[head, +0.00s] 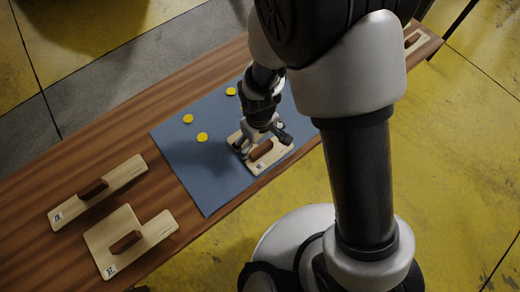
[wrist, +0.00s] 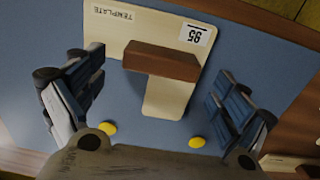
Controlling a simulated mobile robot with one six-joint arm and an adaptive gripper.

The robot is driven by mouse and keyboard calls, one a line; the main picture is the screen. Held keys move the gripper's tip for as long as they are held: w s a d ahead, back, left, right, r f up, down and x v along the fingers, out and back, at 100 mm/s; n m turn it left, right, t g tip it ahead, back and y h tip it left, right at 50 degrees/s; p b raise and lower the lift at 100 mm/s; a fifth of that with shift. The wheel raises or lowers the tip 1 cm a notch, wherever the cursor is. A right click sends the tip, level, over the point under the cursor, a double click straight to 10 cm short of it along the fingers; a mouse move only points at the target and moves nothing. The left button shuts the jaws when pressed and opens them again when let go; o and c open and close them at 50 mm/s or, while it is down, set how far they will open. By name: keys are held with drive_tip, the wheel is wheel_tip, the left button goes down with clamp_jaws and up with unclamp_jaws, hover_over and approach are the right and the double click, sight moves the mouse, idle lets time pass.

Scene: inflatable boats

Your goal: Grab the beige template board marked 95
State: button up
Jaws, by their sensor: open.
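The beige template board marked 95 (wrist: 108,32) lies flat on a blue mat in the wrist view, its label upside down at the upper right. A brown block handle (wrist: 160,62) stands on it. The same board shows in the head view (head: 257,167), partly hidden by my gripper (head: 262,136). My gripper is open and empty, pointing down over the board. In the wrist view its fingers (wrist: 158,85) stand apart to the left and right of the handle, and I see no contact.
The blue mat (head: 205,185) lies on a long wooden table (head: 35,185). Several yellow discs (head: 202,137) lie on the mat left of my gripper. Two other beige boards with brown handles (head: 125,172) (head: 100,236) lie at the table's left; another (head: 412,42) lies at the far right.

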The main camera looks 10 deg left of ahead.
wheel_tip(320, 180, down, 3)
drive_tip(key=shift+r+b, duration=0.15)
drive_tip(key=shift+b, duration=0.15)
drive_tip(key=shift+r, duration=0.1)
drive_tip(key=shift+c, duration=0.3)
drive_tip(key=c, duration=1.2)
